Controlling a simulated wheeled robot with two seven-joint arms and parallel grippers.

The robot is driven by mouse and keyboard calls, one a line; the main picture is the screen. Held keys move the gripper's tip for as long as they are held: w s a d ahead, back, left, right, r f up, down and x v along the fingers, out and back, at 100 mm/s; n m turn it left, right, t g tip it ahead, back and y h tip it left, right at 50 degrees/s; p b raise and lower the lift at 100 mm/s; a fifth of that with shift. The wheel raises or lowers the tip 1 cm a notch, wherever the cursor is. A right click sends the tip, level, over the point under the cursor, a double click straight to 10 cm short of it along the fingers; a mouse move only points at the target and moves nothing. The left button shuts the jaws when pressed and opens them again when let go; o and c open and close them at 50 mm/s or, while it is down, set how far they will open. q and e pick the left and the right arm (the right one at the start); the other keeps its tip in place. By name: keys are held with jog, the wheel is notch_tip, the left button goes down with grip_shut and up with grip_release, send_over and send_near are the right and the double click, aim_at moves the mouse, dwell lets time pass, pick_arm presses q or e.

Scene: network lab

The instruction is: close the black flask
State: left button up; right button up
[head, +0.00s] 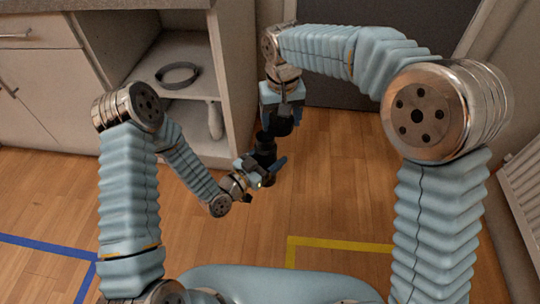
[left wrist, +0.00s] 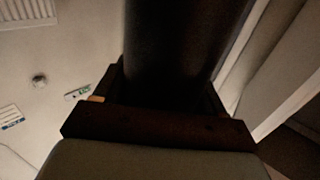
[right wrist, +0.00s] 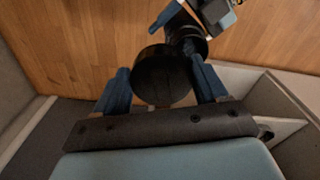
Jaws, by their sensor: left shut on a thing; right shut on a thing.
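The black flask (head: 266,157) is upright in mid-air in the head view. My left gripper (head: 264,172) is shut around its body from the left. The flask fills the middle of the left wrist view as a dark cylinder (left wrist: 180,45) between the fingers. My right gripper (right wrist: 160,85) comes from above and is shut on a round black lid (right wrist: 158,76). In the right wrist view the flask body (right wrist: 187,40) shows just beyond the lid. The lid is at the flask's top; I cannot tell whether it is seated or slightly apart.
An open cabinet (head: 185,60) at the back left holds a dark coiled ring (head: 178,75) on its shelf. Wood floor (head: 330,190) is free below the grippers. Yellow (head: 340,244) and blue (head: 40,246) tape lines mark it. A radiator (head: 522,185) stands at the right.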

jog(key=shift+n, duration=0.4)
jog(key=a+r, duration=0.1)
jog(key=s+a, duration=0.1)
jog(key=a+r, duration=0.1)
jog(key=shift+s+a+r, duration=0.3)
jog(key=shift+a+r, duration=0.05)
jog(key=shift+f, duration=2.05)
jog(key=shift+f, duration=0.85)
jog(key=shift+f, duration=0.5)
